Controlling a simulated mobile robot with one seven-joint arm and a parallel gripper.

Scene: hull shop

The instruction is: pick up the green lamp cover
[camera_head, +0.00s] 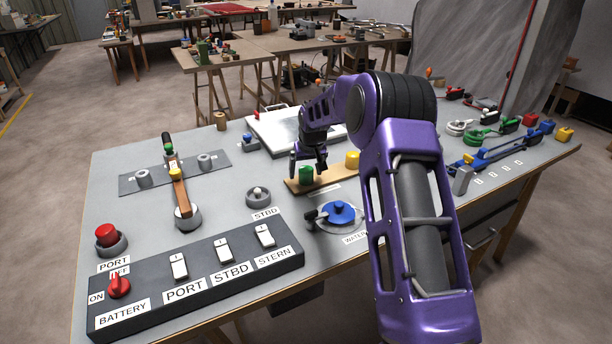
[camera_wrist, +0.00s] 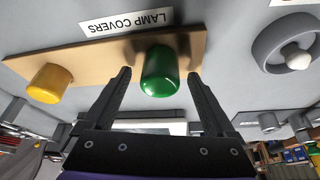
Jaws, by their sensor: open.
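The green lamp cover (camera_head: 306,174) is a small green cylinder standing on a wooden board (camera_head: 329,177) on the grey bench. In the wrist view the green lamp cover (camera_wrist: 159,72) shows between the two finger tips, with a gap on each side. My gripper (camera_head: 309,167) is open and empty, right at the cover; in the wrist view its dark fingers (camera_wrist: 160,80) reach up on either side of it. A yellow lamp cover (camera_head: 352,159) stands on the same board, and it shows left of the fingers in the wrist view (camera_wrist: 49,83).
A label reading LAMP COVERS (camera_wrist: 126,22) lies beside the board. A blue valve wheel (camera_head: 339,212) and a round grey fitting (camera_head: 258,196) sit near the board. The switch panel (camera_head: 200,284) fills the front left, and a white lidded panel (camera_head: 283,134) lies behind.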

